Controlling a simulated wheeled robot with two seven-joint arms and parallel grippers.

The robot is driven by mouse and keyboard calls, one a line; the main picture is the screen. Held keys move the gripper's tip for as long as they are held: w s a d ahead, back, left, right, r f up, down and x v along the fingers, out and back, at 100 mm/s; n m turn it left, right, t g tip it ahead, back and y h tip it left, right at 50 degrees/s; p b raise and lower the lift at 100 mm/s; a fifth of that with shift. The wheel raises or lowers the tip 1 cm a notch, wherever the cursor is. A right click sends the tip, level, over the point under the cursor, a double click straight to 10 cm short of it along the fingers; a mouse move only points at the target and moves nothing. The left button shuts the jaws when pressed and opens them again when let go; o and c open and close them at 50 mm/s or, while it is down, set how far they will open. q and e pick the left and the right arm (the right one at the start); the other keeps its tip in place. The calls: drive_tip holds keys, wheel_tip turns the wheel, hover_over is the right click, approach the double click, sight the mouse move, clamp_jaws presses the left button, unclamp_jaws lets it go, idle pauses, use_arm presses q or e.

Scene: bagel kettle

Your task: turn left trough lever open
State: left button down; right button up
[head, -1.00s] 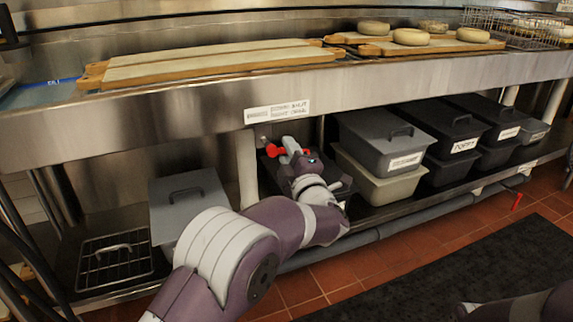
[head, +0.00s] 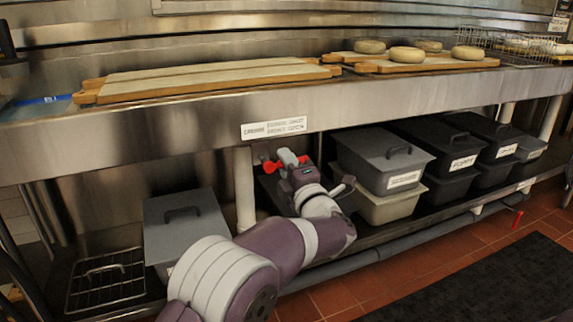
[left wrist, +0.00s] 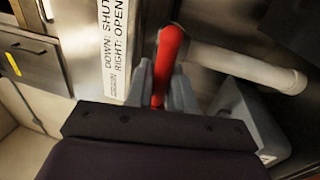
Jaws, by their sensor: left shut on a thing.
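The red lever (head: 271,167) is under the steel counter, below the white label, and red shows on both sides of my left gripper (head: 288,160). In the left wrist view the red lever (left wrist: 166,60) runs up the picture, leaning slightly right, between the grey fingers of my left gripper (left wrist: 162,92). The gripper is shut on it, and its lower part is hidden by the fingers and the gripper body. Beside it a white sign (left wrist: 115,40) reads "DOWN: SHUT, RIGHT: OPEN". My right gripper is not in view.
A white upright pipe (head: 244,188) stands just left of the gripper. Lidded grey bins (head: 385,165) and black bins fill the shelf to the right. A grey lidded bin (head: 185,225) and a wire rack (head: 106,282) are to the left. Wooden boards (head: 210,78) lie on the counter.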

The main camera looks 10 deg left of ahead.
use_arm(q)
drive_tip(key=c, duration=1.1)
unclamp_jaws()
drive_tip(key=shift+c, duration=0.2)
drive_tip(key=shift+s+d, duration=0.15)
drive_tip(key=shift+s, duration=0.05)
drive_tip(key=p+v, duration=0.4)
drive_tip(key=v, duration=0.8)
drive_tip(key=shift+d+f, duration=0.1)
